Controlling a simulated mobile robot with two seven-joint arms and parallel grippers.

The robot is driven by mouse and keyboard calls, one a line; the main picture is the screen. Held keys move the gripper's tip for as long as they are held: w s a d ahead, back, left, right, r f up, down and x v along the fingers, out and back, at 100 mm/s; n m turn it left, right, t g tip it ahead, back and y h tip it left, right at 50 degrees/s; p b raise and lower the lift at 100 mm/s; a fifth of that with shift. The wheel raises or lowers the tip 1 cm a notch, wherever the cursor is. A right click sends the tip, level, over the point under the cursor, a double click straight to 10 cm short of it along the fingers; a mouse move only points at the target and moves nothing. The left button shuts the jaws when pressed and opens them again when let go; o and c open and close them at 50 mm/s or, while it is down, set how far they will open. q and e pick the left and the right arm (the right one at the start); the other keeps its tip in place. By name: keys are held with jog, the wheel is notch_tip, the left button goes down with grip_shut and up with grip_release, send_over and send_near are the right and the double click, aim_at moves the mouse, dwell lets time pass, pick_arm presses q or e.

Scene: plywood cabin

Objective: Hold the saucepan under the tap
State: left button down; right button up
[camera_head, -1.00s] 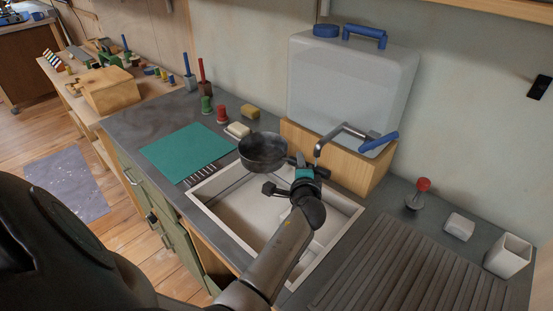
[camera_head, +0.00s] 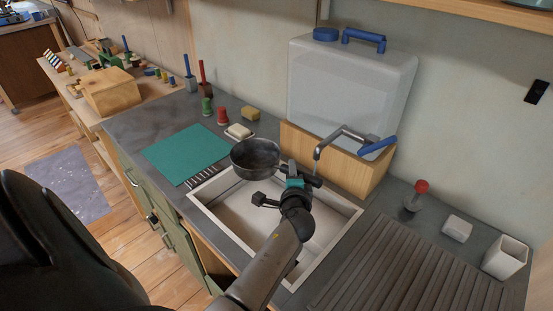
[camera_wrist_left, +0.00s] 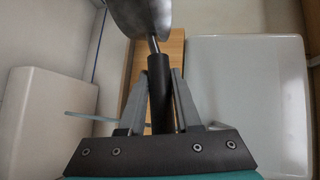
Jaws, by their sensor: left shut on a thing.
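The dark grey saucepan (camera_head: 255,157) is held above the back left part of the sink (camera_head: 237,209), roughly upright with its open top showing. It is to the left of the tap (camera_head: 337,137), apart from the spout. My left gripper (camera_head: 291,174) is shut on the pan's handle, just below and left of the spout end. In the left wrist view, the black handle (camera_wrist_left: 160,92) stands between the two fingers, and part of the pan body (camera_wrist_left: 142,15) shows at the top edge. The right gripper does not show.
A translucent water tank (camera_head: 350,85) with a blue cap stands on a wooden box (camera_head: 330,160) behind the sink. A soap dish (camera_head: 239,132), green and red pieces and a teal mat (camera_head: 187,153) lie left. A ridged drainer (camera_head: 400,270) and a white cup (camera_head: 506,257) are right.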

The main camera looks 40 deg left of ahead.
aim_at(273, 165)
pick_arm(q)
jog(key=shift+s+a+p, duration=0.25)
jog(key=shift+s+a, duration=0.25)
jog(key=shift+s, duration=0.25)
jog(key=shift+s+a+p, duration=0.25)
jog(key=shift+s+a, duration=0.2)
jog(key=shift+s, duration=0.25)
jog(key=shift+s+a+p, duration=0.25)
jog(key=shift+s+a, duration=0.25)
jog(key=shift+s, duration=0.25)
jog(key=shift+r, duration=0.15)
jog(key=s+a+r+p, duration=0.2)
jog(key=s+r+p, duration=0.2)
jog(key=p, duration=0.1)
jog(key=shift+s+a, duration=0.15)
jog(key=shift+a, duration=0.2)
jog(key=shift+d, duration=0.1)
